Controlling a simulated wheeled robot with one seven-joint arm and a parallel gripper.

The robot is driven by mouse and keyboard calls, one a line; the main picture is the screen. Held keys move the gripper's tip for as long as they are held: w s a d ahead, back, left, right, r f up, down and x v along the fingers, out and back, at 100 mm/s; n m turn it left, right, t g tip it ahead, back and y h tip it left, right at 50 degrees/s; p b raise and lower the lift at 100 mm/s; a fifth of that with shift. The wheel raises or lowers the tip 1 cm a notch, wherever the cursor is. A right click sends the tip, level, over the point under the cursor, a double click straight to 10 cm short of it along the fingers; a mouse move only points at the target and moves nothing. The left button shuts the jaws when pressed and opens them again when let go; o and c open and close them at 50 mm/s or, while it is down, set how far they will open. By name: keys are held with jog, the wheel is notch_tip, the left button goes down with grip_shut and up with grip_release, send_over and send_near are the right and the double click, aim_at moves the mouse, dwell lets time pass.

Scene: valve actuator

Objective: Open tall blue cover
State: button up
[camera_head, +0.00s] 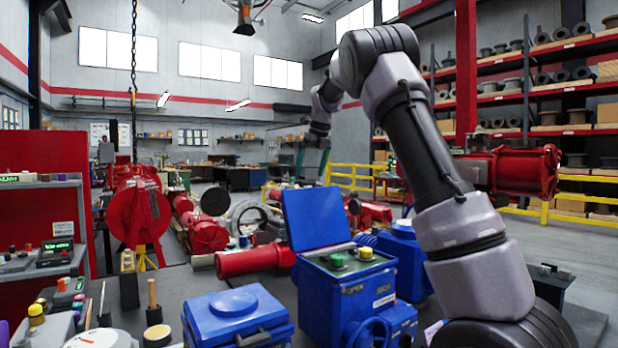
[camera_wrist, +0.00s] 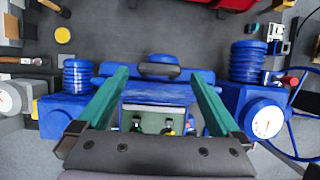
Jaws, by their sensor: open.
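In the head view a blue cover (camera_head: 315,218) stands raised, tilted slightly back, at the rear of a blue box (camera_head: 325,290). My gripper (camera_head: 311,165) is beyond the raised cover, pointing down. In the wrist view my gripper (camera_wrist: 160,74) is open with green fingers apart.
A red pipe (camera_head: 250,261) lies behind the blue boxes. A wooden-handled tool (camera_head: 152,295) stands at left. The wrist view shows ribbed blue cylinders (camera_wrist: 77,77) to the left, a white dial (camera_wrist: 265,120) to the right, and bare dark surface (camera_wrist: 165,30) ahead.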

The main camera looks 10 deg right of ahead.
jog(key=shift+x, duration=1.4)
grip_shut()
jog(key=shift+s+d+r+t, duration=0.2)
jog(key=shift+s+r+t, duration=0.1)
jog(key=shift+s, duration=0.15)
jog(key=s+d+r+t+y, duration=0.1)
jog(key=s+d+t, duration=0.1)
jog(key=s, duration=0.5)
jog(key=shift+d+r, duration=0.25)
jog(key=shift+d, duration=0.2)
jog(key=shift+s, duration=0.15)
